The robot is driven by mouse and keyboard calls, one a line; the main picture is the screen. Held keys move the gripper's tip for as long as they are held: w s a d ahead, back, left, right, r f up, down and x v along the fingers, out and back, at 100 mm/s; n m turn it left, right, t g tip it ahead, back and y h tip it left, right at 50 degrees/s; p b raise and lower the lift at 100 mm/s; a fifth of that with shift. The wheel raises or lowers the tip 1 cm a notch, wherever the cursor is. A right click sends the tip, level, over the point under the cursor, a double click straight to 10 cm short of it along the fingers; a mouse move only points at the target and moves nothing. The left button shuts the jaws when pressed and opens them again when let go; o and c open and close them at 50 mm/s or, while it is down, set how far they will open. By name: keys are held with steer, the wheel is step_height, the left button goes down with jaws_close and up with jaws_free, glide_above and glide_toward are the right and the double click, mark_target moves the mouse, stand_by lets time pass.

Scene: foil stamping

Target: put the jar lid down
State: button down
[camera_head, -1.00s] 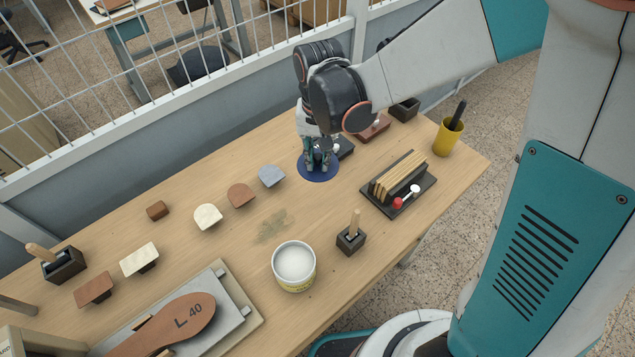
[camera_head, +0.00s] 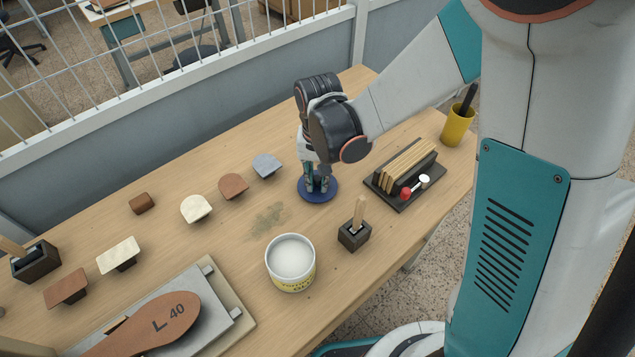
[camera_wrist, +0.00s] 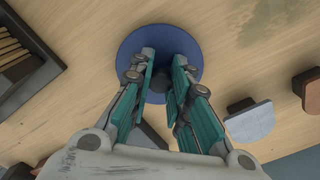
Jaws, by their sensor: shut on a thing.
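The jar lid is a round dark blue disc (camera_head: 318,195), seen low over the wooden table right of the grey block. My gripper (camera_head: 317,188) points down at the middle of the lid and is shut on it. In the wrist view the lid (camera_wrist: 127,55) lies flat beyond the fingertips (camera_wrist: 163,88), which hide part of its middle. I cannot tell whether its underside touches the table. The open jar (camera_head: 290,270), with a yellow label and pale contents, stands nearer the front.
A rack of wooden strips (camera_head: 405,170) stands close right of the lid, with a yellow cup (camera_head: 457,127) beyond it. A block with a wooden handle (camera_head: 354,232) stands right of the jar. Several sample pieces, including a grey one (camera_head: 267,163), lie left. Bare table surrounds the stain (camera_head: 266,220).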

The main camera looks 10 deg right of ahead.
mark_target(318, 178)
steer(key=shift+f, duration=0.1)
steer(key=shift+f, duration=0.1)
steer(key=shift+f, duration=0.15)
steer(key=c, duration=1.5)
jaws_free()
steer(key=shift+r, duration=0.25)
step_height(318, 178, up, 12)
steer(key=p, duration=0.3)
steer(key=shift+p, duration=0.35)
